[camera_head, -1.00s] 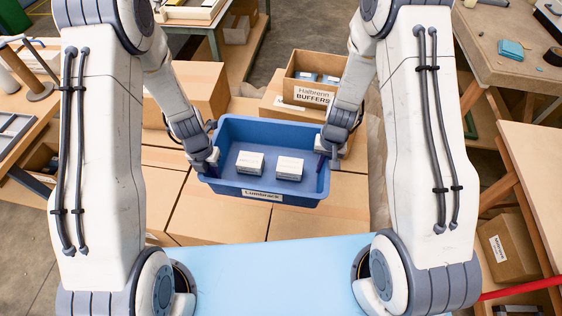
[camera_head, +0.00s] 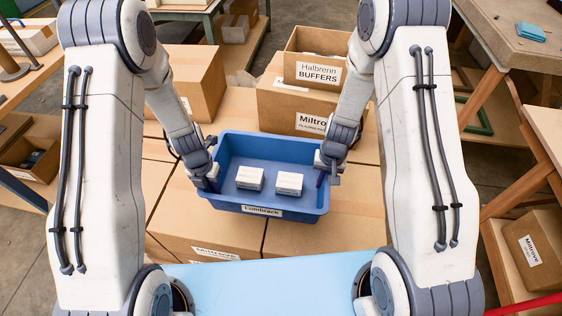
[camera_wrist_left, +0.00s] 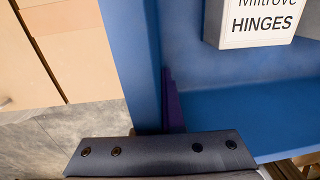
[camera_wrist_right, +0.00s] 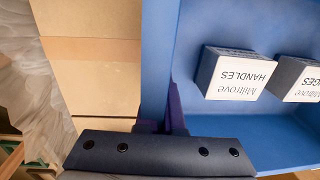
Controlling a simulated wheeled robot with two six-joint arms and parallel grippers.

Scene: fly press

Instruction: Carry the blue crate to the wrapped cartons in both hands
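The blue crate (camera_head: 262,210), labelled Lumbrack, is level between my arms over the wrapped cartons (camera_head: 170,215). Two small white boxes lie in it, one marked Miltrove HINGES (camera_wrist_left: 262,25), the other HANDLES (camera_wrist_right: 235,75). My left gripper (camera_head: 211,181) is shut on the crate's left wall and my right gripper (camera_head: 322,172) on its right wall. In each wrist view a purple finger shows inside the wall; the outer finger is mostly hidden. The gap between crate base and cartons is hidden.
Behind the crate stand a large plain carton (camera_head: 190,80), a Miltrove carton (camera_head: 285,105) and an open Halbrenn BUFFERS box (camera_head: 317,72) on top. Clear wrap (camera_wrist_right: 35,60) hangs along the cartons' side. A workbench (camera_head: 505,55) stands at right.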

